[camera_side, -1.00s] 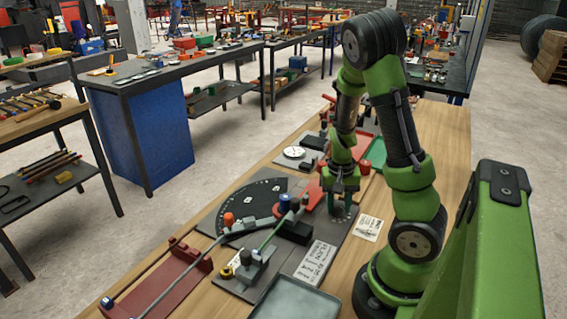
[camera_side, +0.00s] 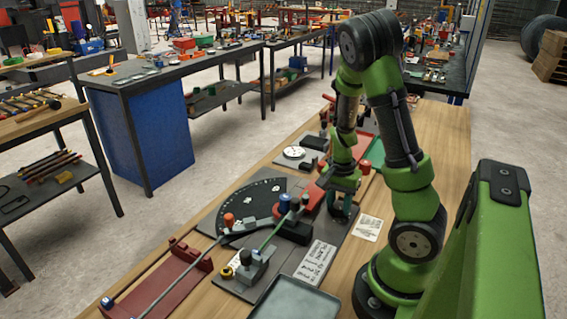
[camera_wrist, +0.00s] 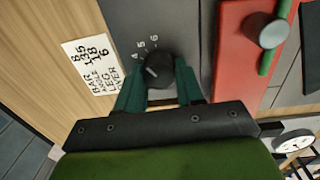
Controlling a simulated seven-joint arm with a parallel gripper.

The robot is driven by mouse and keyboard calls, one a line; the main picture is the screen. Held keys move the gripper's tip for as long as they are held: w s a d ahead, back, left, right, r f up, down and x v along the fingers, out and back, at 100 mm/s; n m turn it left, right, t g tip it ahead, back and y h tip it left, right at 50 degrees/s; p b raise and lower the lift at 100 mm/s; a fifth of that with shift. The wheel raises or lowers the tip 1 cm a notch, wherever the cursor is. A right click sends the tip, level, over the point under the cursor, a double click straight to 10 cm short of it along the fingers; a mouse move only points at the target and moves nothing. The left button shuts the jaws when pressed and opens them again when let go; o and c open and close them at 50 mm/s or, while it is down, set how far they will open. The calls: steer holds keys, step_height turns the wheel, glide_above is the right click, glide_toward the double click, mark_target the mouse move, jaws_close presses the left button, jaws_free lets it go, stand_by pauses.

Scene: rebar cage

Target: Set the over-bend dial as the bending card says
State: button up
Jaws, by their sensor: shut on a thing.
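The over-bend dial (camera_wrist: 158,68) is a black round knob on a grey plate. The numbers 4, 5 and 6 show around its edge. A short pale mark is on the knob's left part; which number it points at is unclear. My gripper (camera_wrist: 158,90) is shut on the dial, one teal finger on each side. In the side view my gripper (camera_side: 342,208) is low over the plate and hides the dial. The bending card (camera_wrist: 91,65) lies on the wood beside the plate. It has BAR, ANGLE, LEG and OVER lines; OVER appears to read 6. It also shows in the side view (camera_side: 367,228).
A red part with a grey peg (camera_wrist: 264,31) is right of the dial. A black angle scale (camera_side: 248,205), a bar along the bender and a second white card (camera_side: 315,262) lie toward the front. A grey tray (camera_side: 293,300) is at the near edge.

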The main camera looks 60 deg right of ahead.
mark_target(338, 203)
steer(key=m, duration=0.6)
steer(key=shift+m, duration=0.3)
stand_by(0.5)
steer(key=o, duration=1)
steer(key=shift+r, duration=0.15)
steer(key=r, duration=1.6)
steer(key=shift+w+d+r, duration=0.25)
steer(key=shift+r, duration=0.05)
